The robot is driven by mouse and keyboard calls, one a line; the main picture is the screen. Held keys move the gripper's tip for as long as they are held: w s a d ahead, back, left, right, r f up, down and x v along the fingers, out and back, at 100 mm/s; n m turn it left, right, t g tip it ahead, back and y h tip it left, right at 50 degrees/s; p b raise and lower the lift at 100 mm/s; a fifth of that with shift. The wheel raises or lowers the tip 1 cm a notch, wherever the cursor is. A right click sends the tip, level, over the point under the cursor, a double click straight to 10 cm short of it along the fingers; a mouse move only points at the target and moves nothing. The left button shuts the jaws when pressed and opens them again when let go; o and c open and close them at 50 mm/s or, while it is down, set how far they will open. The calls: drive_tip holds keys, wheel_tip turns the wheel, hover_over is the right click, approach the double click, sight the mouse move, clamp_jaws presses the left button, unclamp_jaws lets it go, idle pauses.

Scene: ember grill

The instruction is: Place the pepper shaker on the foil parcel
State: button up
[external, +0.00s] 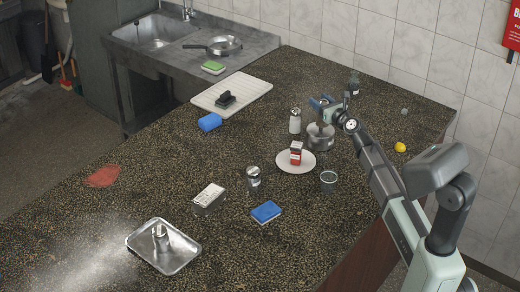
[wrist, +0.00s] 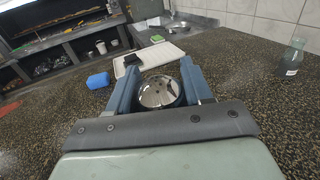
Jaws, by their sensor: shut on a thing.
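My gripper (external: 321,104) is at the far right part of the counter, its blue fingers shut on a shiny round steel thing, which shows between them in the wrist view (wrist: 159,92). In the external view a pot-like steel vessel (external: 320,140) is right below the fingers; I cannot tell exactly where the held thing ends. A shaker with a metal top (external: 253,177) stands mid-counter, and another shaker-like container (external: 295,121) stands left of my gripper. I cannot tell which is the pepper shaker. A silvery block with a pale top (external: 208,196) may be the foil parcel.
A white plate (external: 283,166) with a red-and-white box (external: 296,153) is near my gripper. A bottle (wrist: 292,58) stands right in the wrist view.

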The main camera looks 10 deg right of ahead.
drive_tip(key=s+a+r+n+g+y, duration=0.15)
drive_tip(key=s+a, duration=0.35)
drive_tip(key=a, duration=0.7)
drive_tip(key=s+a+r+n+g+y, duration=0.1)
drive_tip(key=s+a+n+y, duration=0.3)
drive_tip(key=a, duration=0.9)
drive_tip(key=s+a+r+g+y, duration=0.15)
drive_tip(key=s+a+g, duration=0.25)
drive_tip(key=s+a, duration=1.45)
drive_tip(key=shift+n, duration=0.35)
drive_tip(key=shift+w+a+f, duration=0.15)
drive_tip(key=shift+f, duration=2.3)
drive_tip(key=shift+w+a+f, duration=0.15)
drive_tip(key=shift+f, duration=2.3)
drive_tip(key=shift+f, duration=0.15)
drive_tip(key=o, duration=1.2)
drive_tip(key=shift+s+d, duration=0.2)
drive_tip(key=shift+d, duration=0.05)
drive_tip(key=v, duration=1.1)
drive_tip(key=shift+d, duration=0.2)
